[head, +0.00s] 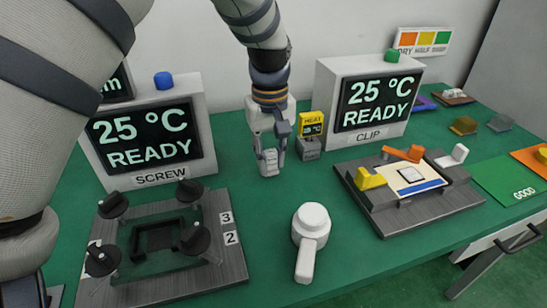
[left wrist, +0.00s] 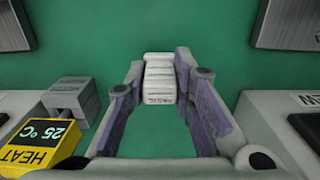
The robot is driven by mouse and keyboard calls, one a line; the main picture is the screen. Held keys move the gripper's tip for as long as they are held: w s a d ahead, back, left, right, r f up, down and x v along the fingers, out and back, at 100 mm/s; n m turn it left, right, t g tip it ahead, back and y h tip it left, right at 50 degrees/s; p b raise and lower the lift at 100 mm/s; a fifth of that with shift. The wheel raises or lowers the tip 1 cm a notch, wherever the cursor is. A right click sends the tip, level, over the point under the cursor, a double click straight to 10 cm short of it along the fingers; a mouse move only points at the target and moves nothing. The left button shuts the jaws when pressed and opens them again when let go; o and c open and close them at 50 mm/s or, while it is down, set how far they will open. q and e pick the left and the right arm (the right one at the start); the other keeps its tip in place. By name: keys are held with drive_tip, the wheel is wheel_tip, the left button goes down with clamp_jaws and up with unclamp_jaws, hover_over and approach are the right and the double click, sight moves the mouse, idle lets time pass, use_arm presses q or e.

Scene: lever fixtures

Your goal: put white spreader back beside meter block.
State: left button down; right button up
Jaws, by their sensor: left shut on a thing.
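The white spreader (head: 269,163) is a small ribbed white piece between the fingertips of my left gripper (head: 270,152). In the left wrist view the spreader (left wrist: 160,80) sits between the two finger ends of the left gripper (left wrist: 160,88), which is shut on it. I cannot tell whether its lower end touches the green table. The grey meter block (head: 309,149) stands just right of the spreader, apart from it, with a yellow meter (head: 311,124) reading 25 °C. The block (left wrist: 72,98) also shows at the left of the wrist view. My right gripper is out of view.
The SCREW station (head: 143,127) and its knobbed fixture (head: 225,262) are on the left. The CLIP station (head: 367,100) and its clamp fixture (head: 430,208) are on the right. A white handled tool (head: 311,228) lies in front. Green table between it and the gripper is clear.

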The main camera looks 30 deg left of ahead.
sight(271, 152)
use_arm(q)
drive_tip(key=shift+f, duration=0.3)
drive_tip(key=shift+f, duration=0.1)
drive_tip(key=c, duration=1.4)
unclamp_jaws()
drive_tip(key=shift+f, duration=0.1)
drive_tip(key=shift+o, duration=0.2)
wheel_tip(271, 152, up, 12)
drive_tip(key=shift+r+p, duration=0.2)
drive_tip(key=shift+p, duration=0.15)
drive_tip(key=shift+f, duration=0.1)
